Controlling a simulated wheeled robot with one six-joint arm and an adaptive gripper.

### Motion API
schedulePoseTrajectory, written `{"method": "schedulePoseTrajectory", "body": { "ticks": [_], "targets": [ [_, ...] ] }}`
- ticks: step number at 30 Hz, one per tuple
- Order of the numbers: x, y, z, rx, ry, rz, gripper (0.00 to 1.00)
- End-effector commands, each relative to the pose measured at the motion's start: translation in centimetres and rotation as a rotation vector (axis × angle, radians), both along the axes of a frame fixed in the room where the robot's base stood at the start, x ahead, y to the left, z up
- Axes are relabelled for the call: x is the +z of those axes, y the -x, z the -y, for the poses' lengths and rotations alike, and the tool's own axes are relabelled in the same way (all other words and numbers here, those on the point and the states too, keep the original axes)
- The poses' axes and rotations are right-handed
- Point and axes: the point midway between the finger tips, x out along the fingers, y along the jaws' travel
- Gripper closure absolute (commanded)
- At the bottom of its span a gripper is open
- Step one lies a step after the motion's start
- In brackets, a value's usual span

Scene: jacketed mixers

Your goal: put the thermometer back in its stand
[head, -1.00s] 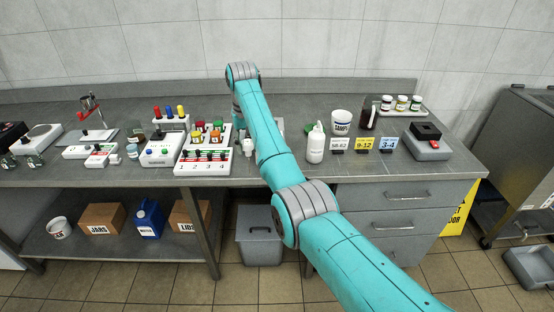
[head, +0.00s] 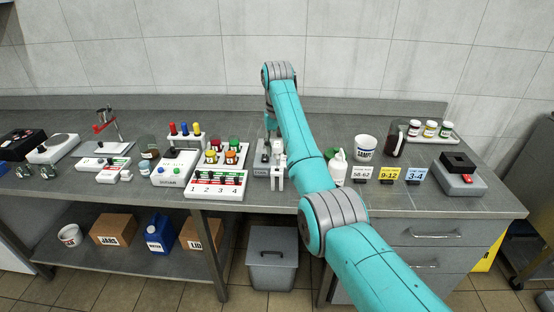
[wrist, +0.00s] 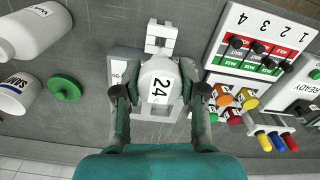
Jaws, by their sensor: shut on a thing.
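My gripper (wrist: 160,94) points down at the bench and is shut on the thermometer (wrist: 160,82), a white rounded body marked 24, in the wrist view. In the head view my arm partly covers the gripper, and a white piece (head: 278,147) shows below it. A white bracket with square openings (wrist: 160,36), perhaps part of the stand, lies just beyond the thermometer in the wrist view; it also shows in the head view (head: 278,181). A grey block (wrist: 122,68) with a small label lies beneath. The thermometer's lower end is hidden, so I cannot tell whether it is seated.
The numbered 1-4 panel (head: 217,185) and coloured-cap jars (head: 230,156) stand close left of the gripper. A white bottle (head: 338,166), a white tub (head: 366,147) and number cards (head: 389,174) stand to the right.

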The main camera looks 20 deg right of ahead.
Motion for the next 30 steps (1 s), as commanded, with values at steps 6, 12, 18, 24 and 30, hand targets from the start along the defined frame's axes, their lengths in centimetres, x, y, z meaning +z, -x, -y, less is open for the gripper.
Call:
{"method": "schedulePoseTrajectory", "body": {
  "ticks": [6, 12, 18, 24, 30],
  "targets": [
    [-1.8, 0.6, -0.1, 0.0, 0.0, -0.001, 0.87],
    [-4.2, 0.9, -0.1, 0.0, 0.0, -0.001, 0.87],
    [-4.3, 0.9, -0.1, 0.0, 0.0, 0.001, 0.87],
    [-4.6, 0.9, -0.1, 0.0, 0.0, 0.0, 0.87],
    [-5.0, 0.8, -0.1, 0.0, 0.0, 0.001, 0.52]
  ]
}}
